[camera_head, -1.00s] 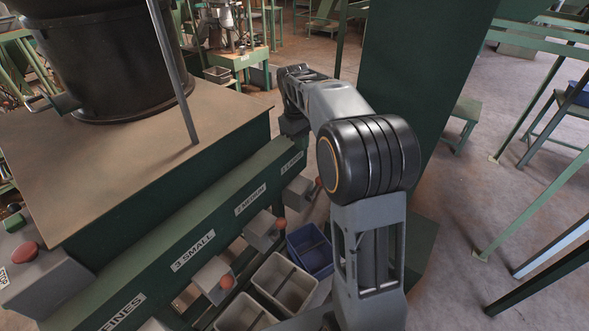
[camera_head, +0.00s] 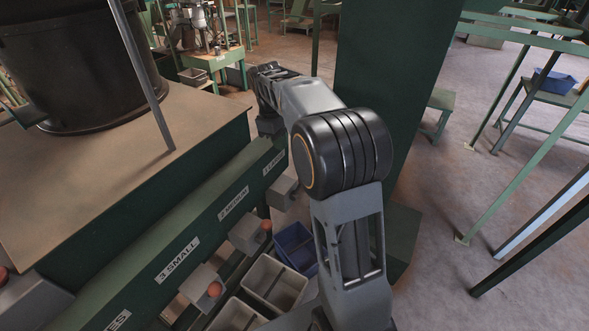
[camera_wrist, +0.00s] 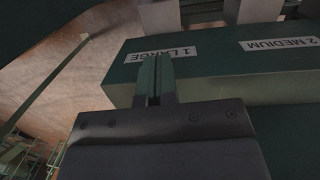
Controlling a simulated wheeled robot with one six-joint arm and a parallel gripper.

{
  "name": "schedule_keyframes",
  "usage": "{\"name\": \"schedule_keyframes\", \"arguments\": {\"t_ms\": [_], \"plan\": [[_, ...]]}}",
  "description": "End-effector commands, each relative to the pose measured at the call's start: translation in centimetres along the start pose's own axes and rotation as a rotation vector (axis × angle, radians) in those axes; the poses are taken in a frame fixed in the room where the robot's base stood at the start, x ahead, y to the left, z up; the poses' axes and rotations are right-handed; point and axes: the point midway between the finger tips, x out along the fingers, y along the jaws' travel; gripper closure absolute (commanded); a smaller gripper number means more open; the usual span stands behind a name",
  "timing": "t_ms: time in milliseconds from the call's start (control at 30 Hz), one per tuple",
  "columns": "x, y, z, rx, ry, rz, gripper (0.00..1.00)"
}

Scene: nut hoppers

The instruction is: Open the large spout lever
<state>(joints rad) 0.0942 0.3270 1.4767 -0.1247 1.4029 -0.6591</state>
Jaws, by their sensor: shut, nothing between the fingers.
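The large spout (camera_head: 283,192) is a grey box below the "1 LARGE" label on the green hopper front. Its lever knob is hidden behind my arm in the head view. In the wrist view, the fingers of my gripper (camera_wrist: 154,76) are together and empty. They overlap the lower edge of the "1 LARGE" label (camera_wrist: 162,53) in the picture; whether they touch the panel I cannot tell. No lever is clear in the wrist view.
The medium spout (camera_head: 247,236) and small spout (camera_head: 202,285) have red knobs. Below are a blue bin (camera_head: 297,250) and a grey bin (camera_head: 272,284). A green pillar (camera_head: 385,75) stands close behind my arm.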

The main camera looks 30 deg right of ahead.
Motion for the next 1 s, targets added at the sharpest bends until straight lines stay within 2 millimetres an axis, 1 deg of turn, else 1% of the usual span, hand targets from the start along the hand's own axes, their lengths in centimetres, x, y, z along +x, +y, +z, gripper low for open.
{"name": "schedule_keyframes", "arguments": {"t_ms": [33,200,367,400,500,700,1000], "plan": [[1.1,0.0,0.1,0.001,-0.004,-0.003,1.0],[4.4,0.0,0.1,0.001,-0.004,-0.003,1.0],[7.1,0.0,0.1,0.001,-0.003,-0.003,1.0],[7.5,0.1,0.4,0.003,-0.002,-0.002,1.0],[8.3,0.3,1.5,0.003,-0.001,-0.002,1.0],[9.4,0.5,2.7,0.003,-0.001,-0.002,1.0],[9.8,0.5,3.0,0.001,0.001,0.0,1.0]]}}
